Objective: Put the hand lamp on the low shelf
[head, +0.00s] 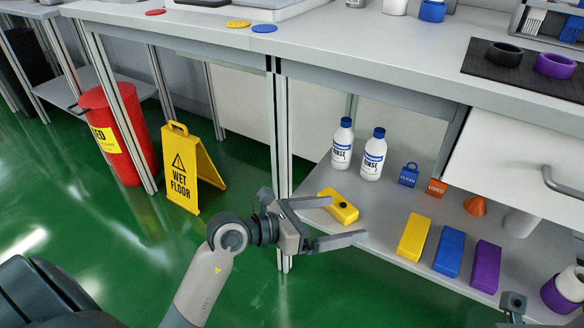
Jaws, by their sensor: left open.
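The hand lamp (340,210) appears to be the yellow block with a dark round spot on top. It lies on the low shelf (384,224) under the bench, near the shelf's front left edge. My left gripper (350,219) is open, its two fingers pointing right towards the shelf. The upper finger's tip overlaps the lamp's left part in the picture, and the lower finger is in front of the lamp. I see no finger closed on the lamp, and cannot tell whether one touches it.
Two white rinse bottles (373,160) stand behind the lamp. A table leg (279,150) stands left of the shelf. A wet floor sign (189,172) stands further left.

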